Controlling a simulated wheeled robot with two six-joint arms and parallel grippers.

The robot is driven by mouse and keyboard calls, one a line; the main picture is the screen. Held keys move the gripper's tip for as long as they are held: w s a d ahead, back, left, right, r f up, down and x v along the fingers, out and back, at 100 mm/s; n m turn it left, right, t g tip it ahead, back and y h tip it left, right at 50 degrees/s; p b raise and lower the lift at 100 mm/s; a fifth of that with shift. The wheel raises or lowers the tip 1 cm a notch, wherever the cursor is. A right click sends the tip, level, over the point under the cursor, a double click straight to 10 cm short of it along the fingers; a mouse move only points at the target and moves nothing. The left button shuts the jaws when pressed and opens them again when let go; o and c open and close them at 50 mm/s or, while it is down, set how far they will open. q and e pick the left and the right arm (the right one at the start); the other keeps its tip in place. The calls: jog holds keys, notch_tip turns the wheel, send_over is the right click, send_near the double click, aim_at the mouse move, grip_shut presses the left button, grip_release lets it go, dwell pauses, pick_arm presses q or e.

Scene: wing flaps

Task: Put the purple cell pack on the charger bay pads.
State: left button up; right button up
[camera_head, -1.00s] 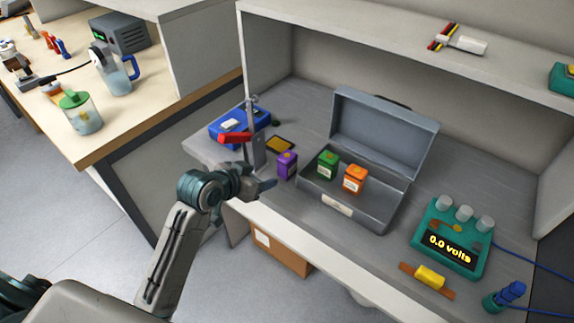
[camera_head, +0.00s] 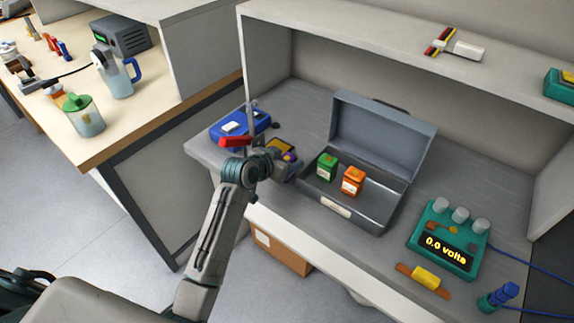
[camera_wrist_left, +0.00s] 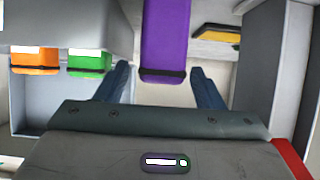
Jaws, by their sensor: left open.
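The purple cell pack (camera_head: 290,154) stands on the grey bench left of the open case, mostly hidden behind my left gripper (camera_head: 287,168). In the left wrist view the purple pack (camera_wrist_left: 166,38) appears upside down, between and just beyond the two blue fingers (camera_wrist_left: 160,70). The fingers are apart, and I see no clear contact with it. A flat black pad with a yellow face (camera_head: 281,145) lies just behind the pack and also shows in the wrist view (camera_wrist_left: 222,35). I cannot tell for sure that it is the charger bay. My right gripper is not in view.
The open grey case (camera_head: 379,205) holds a green pack (camera_head: 327,167) and an orange pack (camera_head: 352,181). A teal voltmeter (camera_head: 443,237) stands right.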

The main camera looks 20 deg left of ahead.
pick_arm(q)
jog(key=shift+w+d+f, duration=0.1)
jog(key=shift+w+f, duration=0.15)
jog(key=shift+w, duration=0.1)
jog(key=shift+r, duration=0.1)
jog(key=c, duration=1.3)
